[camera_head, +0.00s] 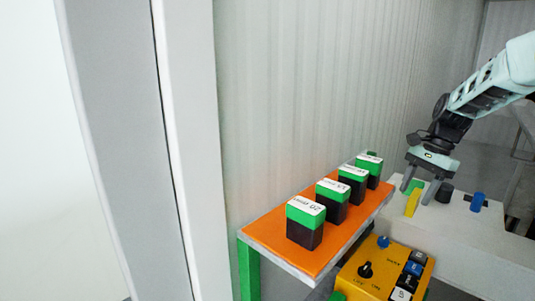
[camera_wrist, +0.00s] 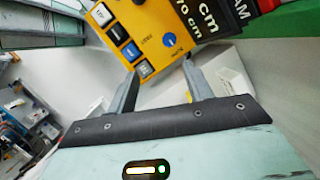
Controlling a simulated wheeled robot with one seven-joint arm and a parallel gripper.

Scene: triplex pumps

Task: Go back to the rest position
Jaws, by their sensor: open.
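My gripper (camera_head: 417,183) hangs from my arm at the right of the head view, fingers pointing down and apart. Nothing is between the fingers. It is above the pale bench, close to a yellow piece and a green piece on it. In the wrist view my gripper (camera_wrist: 160,75) shows two spread grey fingers with a gap between them. The yellow control box (camera_wrist: 190,22) lies beyond the fingertips there. In the head view the yellow control box (camera_head: 362,283) stands at the bottom, apart from my gripper.
An orange-topped shelf (camera_head: 272,236) on a green frame holds several black blocks with green tops (camera_head: 306,218). A pale bench (camera_head: 470,238) carries a yellow piece (camera_head: 412,203), a black knob (camera_head: 445,193) and a blue knob (camera_head: 477,201). A white post (camera_head: 190,140) and corrugated wall stand left.

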